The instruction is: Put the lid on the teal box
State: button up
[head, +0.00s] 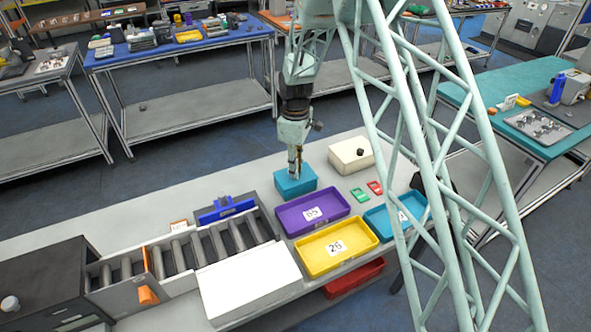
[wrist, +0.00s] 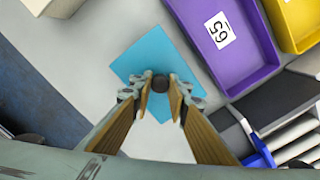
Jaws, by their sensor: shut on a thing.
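The teal box (head: 294,185) stands on the light table, left of a cream box. Its top looks covered by a flat teal lid (wrist: 150,50) with a dark round knob (wrist: 160,83). My gripper (wrist: 160,92) points down over the lid, with its two fingers closed on either side of the knob. In the head view my gripper (head: 295,174) is right at the top of the teal box. The lid hides the box in the wrist view, and I cannot tell whether the lid is fully seated or slightly above the rim.
A purple tray (head: 337,214) is close in front of the teal box, with a yellow tray (head: 313,264) beyond it. A roller conveyor (head: 184,249) is at the left. Bare table lies left of the teal box.

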jog(key=shift+f, duration=0.1)
dwell(0.6)
jog(key=o, duration=0.9)
jog(key=shift+o, duration=0.8)
jog(key=o, duration=0.3)
jog(key=shift+o, duration=0.2)
jog(key=shift+r+p, duration=1.2)
jog(key=shift+r, duration=2.25)
